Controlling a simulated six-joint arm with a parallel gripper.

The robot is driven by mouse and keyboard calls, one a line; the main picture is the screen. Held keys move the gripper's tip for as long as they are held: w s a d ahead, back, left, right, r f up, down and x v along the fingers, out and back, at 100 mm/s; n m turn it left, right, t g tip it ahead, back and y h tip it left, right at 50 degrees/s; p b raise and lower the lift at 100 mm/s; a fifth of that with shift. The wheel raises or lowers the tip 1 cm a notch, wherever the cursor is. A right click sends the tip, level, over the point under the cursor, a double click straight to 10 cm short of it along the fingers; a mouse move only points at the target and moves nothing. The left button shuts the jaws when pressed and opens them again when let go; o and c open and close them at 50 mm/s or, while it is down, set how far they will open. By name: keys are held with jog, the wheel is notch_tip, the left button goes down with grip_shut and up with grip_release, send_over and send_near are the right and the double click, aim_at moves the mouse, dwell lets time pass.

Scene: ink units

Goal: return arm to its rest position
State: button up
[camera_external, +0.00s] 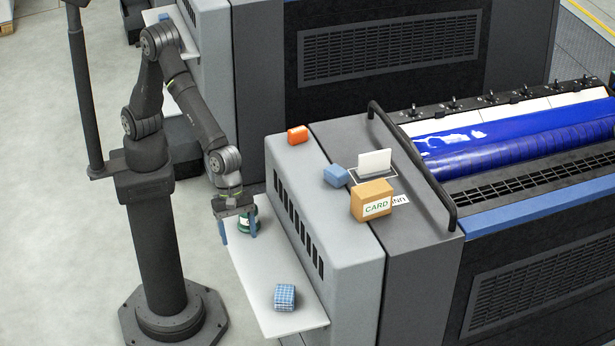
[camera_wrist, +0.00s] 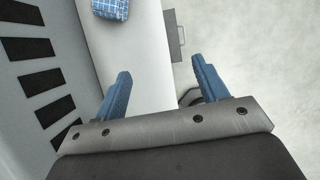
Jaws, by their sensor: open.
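My gripper (camera_external: 238,232) is open, its two blue fingers pointing down over the left end of the white shelf (camera_external: 262,290). A dark green can (camera_external: 244,219) shows close behind or beside the right finger, partly hidden; I cannot tell whether they touch. In the wrist view my gripper (camera_wrist: 161,66) has nothing between its fingers, and the can does not show there. My arm is bent, reaching down to the right from its column.
A blue checked cloth block (camera_external: 285,297) lies on the shelf; it also shows in the wrist view (camera_wrist: 110,8). A dark post (camera_external: 84,90) stands left.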

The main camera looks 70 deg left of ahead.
jog(key=s+a+f, duration=0.1)
jog(key=s+f, duration=0.2)
jog(key=shift+m, duration=0.3)
jog(key=w+f, duration=0.2)
jog(key=w, duration=0.1)
jog(key=w+f, duration=0.2)
jog(key=w, duration=0.2)
jog(key=w+f, duration=0.2)
jog(key=w, duration=0.1)
jog(key=shift+w+d+f, duration=0.4)
